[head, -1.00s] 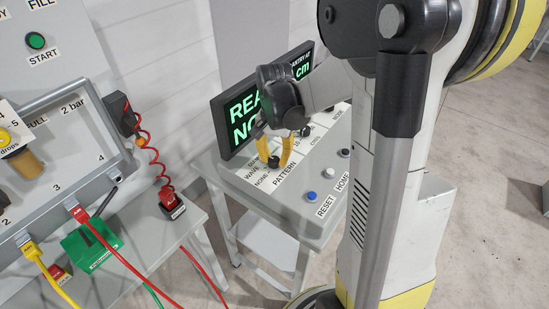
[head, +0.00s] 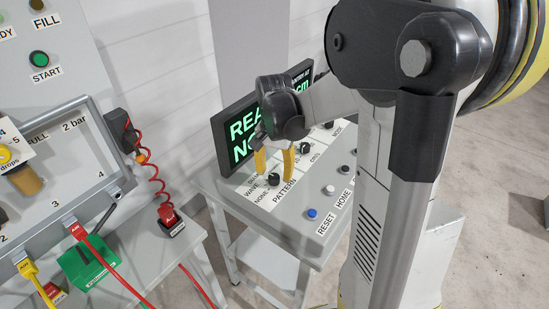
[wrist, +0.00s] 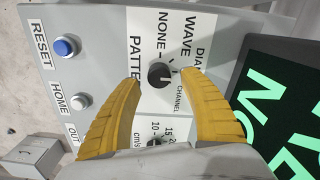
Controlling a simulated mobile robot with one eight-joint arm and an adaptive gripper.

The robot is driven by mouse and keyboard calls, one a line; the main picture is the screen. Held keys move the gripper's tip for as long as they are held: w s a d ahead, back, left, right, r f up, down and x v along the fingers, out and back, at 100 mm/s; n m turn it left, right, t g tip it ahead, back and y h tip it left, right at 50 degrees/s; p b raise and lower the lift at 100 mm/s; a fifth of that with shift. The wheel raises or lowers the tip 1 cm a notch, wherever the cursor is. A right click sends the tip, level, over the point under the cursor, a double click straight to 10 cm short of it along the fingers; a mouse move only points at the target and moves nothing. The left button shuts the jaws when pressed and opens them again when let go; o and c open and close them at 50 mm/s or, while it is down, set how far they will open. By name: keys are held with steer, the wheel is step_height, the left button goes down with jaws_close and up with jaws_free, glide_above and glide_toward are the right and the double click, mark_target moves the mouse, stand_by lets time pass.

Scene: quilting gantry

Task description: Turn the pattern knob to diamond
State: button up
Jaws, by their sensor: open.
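The pattern knob (wrist: 160,75) is small, round and dark, on the sloping grey control panel. Labels NONE, WAVE, DIA… and CHANNEL stand around it in the wrist view; the diamond label is partly cut off. I cannot tell for sure which label its pointer faces. In the head view the knob (head: 275,181) shows between my yellow fingers. My gripper (wrist: 161,77) is open, one fingertip on each side of the knob, with gaps visible in the wrist view. My gripper (head: 274,176) points down at the panel in the head view.
A display (head: 242,128) with green text stands behind the panel, close to my gripper. The blue RESET button (wrist: 65,46) and white HOME button (wrist: 80,101) lie to one side. A bench with hoses and a green block (head: 86,258) stands at left.

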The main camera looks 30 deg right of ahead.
mark_target(275, 175)
step_height(275, 175, up, 10)
steer(key=shift+r, duration=0.15)
stand_by(0.5)
steer(key=s+a+n+t, duration=0.7)
steer(key=s+a+n, duration=0.4)
steer(key=a, duration=0.3)
stand_by(1.6)
